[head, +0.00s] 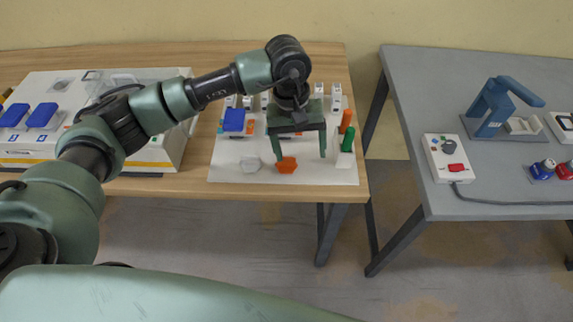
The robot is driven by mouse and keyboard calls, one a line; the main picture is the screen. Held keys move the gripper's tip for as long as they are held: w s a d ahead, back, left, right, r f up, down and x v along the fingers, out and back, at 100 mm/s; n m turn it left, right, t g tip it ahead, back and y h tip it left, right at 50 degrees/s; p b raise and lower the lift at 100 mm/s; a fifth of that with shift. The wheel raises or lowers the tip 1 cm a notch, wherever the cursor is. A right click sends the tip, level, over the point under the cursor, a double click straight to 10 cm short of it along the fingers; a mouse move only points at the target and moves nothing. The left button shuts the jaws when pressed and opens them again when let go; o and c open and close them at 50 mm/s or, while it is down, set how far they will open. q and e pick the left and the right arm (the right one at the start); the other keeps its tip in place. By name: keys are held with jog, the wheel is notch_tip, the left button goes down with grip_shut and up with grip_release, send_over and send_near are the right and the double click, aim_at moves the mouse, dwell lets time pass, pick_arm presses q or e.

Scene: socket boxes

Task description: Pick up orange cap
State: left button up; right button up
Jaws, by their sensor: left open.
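The orange cap (287,165) is a flat, six-sided piece lying on the white board (220,170) near its front edge. My left gripper (300,157) is above the board, pointing down, with its two fingers spread wide. Its left finger shows right beside or over the orange cap's left edge; I cannot tell whether they touch. The right finger is well to the right of the cap. Nothing shows between the fingers except part of the cap and the board. My right gripper is not in view.
At the right stand a green cylinder (347,139) and an orange cylinder (345,121). Several white sockets line the back. A grey table (420,90) stands right, across a gap.

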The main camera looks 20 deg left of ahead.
aim_at(287, 159)
pick_arm(q)
jog(key=a, duration=0.2)
jog(key=w+a+y, duration=0.1)
jog(key=shift+a+r+y, duration=0.15)
jog(key=shift+a+y, duration=0.15)
jog(key=shift+a, duration=0.1)
notch_tip(287, 159, down, 6)
jog(key=p, duration=0.3)
jog(key=shift+d+f, duration=0.1)
jog(key=shift+f, duration=0.6)
jog(key=c, duration=1.5)
jog(key=shift+r, duration=0.1)
